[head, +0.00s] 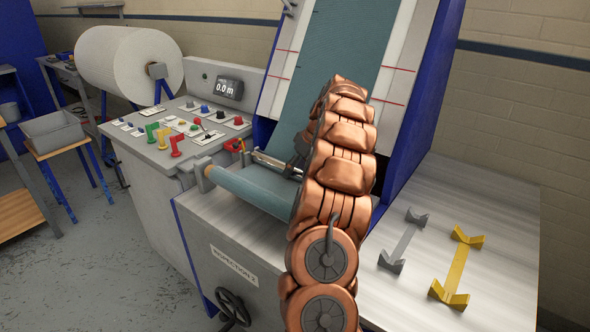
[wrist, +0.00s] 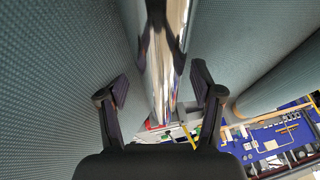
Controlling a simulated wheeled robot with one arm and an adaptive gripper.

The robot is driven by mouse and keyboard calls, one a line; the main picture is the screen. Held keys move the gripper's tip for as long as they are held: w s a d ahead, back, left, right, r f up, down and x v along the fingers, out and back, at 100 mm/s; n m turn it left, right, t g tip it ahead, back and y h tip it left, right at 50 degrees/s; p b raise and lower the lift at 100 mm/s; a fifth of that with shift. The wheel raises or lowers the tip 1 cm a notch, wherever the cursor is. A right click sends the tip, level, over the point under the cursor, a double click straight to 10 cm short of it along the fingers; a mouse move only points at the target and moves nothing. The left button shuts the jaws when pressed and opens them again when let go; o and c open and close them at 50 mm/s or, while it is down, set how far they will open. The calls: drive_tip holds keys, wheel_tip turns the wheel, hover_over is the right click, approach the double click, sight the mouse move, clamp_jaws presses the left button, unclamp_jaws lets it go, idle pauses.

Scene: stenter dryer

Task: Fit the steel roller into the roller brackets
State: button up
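The steel roller (wrist: 165,60) is a shiny bar running lengthwise between my gripper's fingers in the wrist view. My gripper (wrist: 158,88) is open, with a visible gap on each side of the roller. In the head view, a short length of the steel roller (head: 272,162) shows beside the blue-green cloth. My copper arm hides the rest of it and most of my gripper. On the right table top, a grey pair of V-shaped roller brackets (head: 403,240) and a yellow pair (head: 458,267) stand empty, each pair joined by a bar.
A cloth-covered roll (head: 250,188) lies along the machine's front, left of my arm. A control panel (head: 180,128) with colored switches and a display (head: 229,88) stands to the left. A large white roll (head: 128,65) is behind it. The table around the brackets is clear.

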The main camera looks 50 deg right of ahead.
drive_tip(key=shift+o, duration=0.2)
drive_tip(key=v, duration=1.2)
drive_tip(key=shift+w, duration=0.1)
idle(0.8)
